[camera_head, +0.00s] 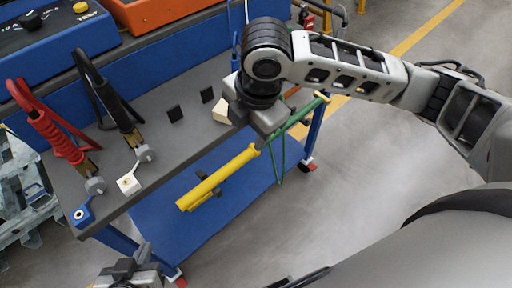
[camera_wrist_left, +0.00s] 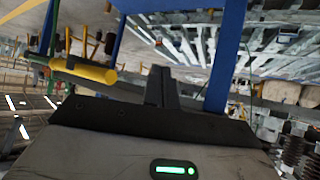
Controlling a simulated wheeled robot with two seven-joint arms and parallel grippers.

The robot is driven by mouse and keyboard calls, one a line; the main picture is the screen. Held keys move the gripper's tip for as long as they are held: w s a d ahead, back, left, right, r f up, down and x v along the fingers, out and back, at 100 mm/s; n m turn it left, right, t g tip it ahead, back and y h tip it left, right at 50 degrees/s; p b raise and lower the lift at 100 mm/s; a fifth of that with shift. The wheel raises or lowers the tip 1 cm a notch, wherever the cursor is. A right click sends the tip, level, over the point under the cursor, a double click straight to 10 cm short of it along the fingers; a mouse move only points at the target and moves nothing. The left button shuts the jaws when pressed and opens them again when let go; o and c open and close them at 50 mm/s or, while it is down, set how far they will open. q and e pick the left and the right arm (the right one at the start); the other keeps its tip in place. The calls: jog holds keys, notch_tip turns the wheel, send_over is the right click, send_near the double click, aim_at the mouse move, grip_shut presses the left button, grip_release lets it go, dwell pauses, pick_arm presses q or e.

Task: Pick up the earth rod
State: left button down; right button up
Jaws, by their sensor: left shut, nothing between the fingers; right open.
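The earth rod (camera_head: 222,177) is a long yellow rod with a green part toward its upper right end. It lies slanted along the near side of the blue trolley, above the lower shelf. My right gripper (camera_head: 264,140) points down over the rod's middle and is open. It hides part of the rod; I cannot tell whether the fingers touch it. My left gripper (camera_head: 128,272) is at the bottom left edge, well apart from the rod. In the left wrist view its fingers (camera_wrist_left: 162,85) are shut and empty, and a yellow rod end (camera_wrist_left: 92,72) shows to their left.
The trolley's grey top (camera_head: 185,140) holds a red clamp (camera_head: 55,135), a black clamp (camera_head: 112,100) and small blocks. Testers in blue (camera_head: 48,40) and orange stand behind. A green cord (camera_head: 281,160) hangs by the rod. Open floor (camera_head: 390,140) lies to the right.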

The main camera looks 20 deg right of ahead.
jog(key=b, duration=0.1)
send_over(242, 157)
jog(key=s, duration=0.2)
notch_tip(242, 157, down, 10)
jog(key=shift+r, duration=0.1)
jog(key=shift+w+f+b, duration=0.1)
jog(key=shift+w+f, duration=0.2)
jog(key=shift+f, duration=0.55)
jog(key=shift+w+f+b, duration=0.1)
jog(key=shift+w+f, duration=0.25)
jog(key=shift+f, duration=0.55)
jog(key=shift+w+f+b, duration=0.1)
jog(key=shift+w+f, duration=0.2)
jog(key=shift+f, duration=0.55)
jog(key=shift+r, duration=0.1)
grip_shut()
